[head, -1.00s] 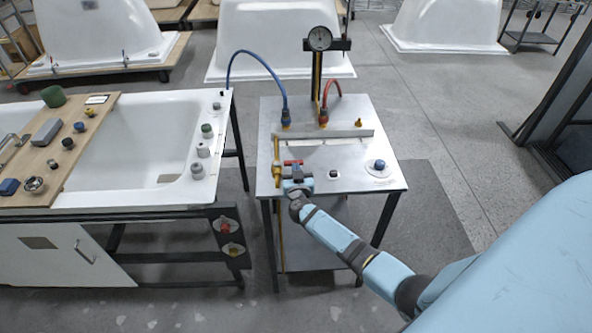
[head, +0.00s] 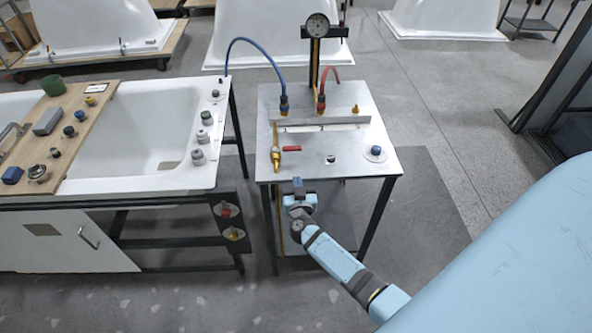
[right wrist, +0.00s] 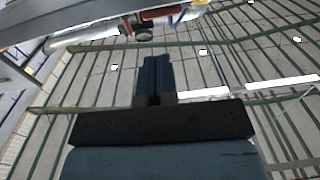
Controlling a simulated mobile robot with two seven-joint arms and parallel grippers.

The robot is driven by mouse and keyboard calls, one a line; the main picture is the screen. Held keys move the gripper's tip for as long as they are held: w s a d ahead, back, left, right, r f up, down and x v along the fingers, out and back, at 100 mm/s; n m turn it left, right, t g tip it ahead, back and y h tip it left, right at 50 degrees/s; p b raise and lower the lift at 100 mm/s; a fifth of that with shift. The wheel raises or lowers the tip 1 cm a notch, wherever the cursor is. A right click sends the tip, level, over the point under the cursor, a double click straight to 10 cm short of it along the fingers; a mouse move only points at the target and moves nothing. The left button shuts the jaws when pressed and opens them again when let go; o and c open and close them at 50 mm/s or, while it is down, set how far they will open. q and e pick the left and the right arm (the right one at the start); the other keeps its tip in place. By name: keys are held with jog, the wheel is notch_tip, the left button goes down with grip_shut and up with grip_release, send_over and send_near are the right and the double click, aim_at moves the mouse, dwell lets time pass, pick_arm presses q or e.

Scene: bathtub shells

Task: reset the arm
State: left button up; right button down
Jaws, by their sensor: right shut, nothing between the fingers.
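My right gripper (head: 298,186) is in front of the near edge of the metal test table (head: 345,170) in the head view, at the lower end of its left side. In the right wrist view its dark fingers (right wrist: 154,72) are together with nothing between them. A brass fitting (head: 276,158) and a red handle (head: 291,149) lie on the table just beyond the gripper, apart from it. My left gripper is in neither view.
A white bathtub (head: 150,130) with a wooden board (head: 75,130) across it stands at the left. Blue (head: 255,42) and red (head: 330,70) hoses and a gauge (head: 317,25) stand at the table's back.

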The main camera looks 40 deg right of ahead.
jog(key=s+a+n+g+y, duration=0.1)
jog(key=s+a+n+y, duration=0.2)
jog(key=s, duration=0.5)
jog(key=s+a+n+g+y, duration=0.2)
jog(key=s+a+y, duration=0.3)
jog(key=s+a, duration=0.3)
jog(key=s+a+n+g+y, duration=0.1)
jog(key=s+a+n+y, duration=0.3)
jog(key=s, duration=0.6)
jog(key=shift+a+g, duration=0.3)
jog(key=shift+a, duration=0.85)
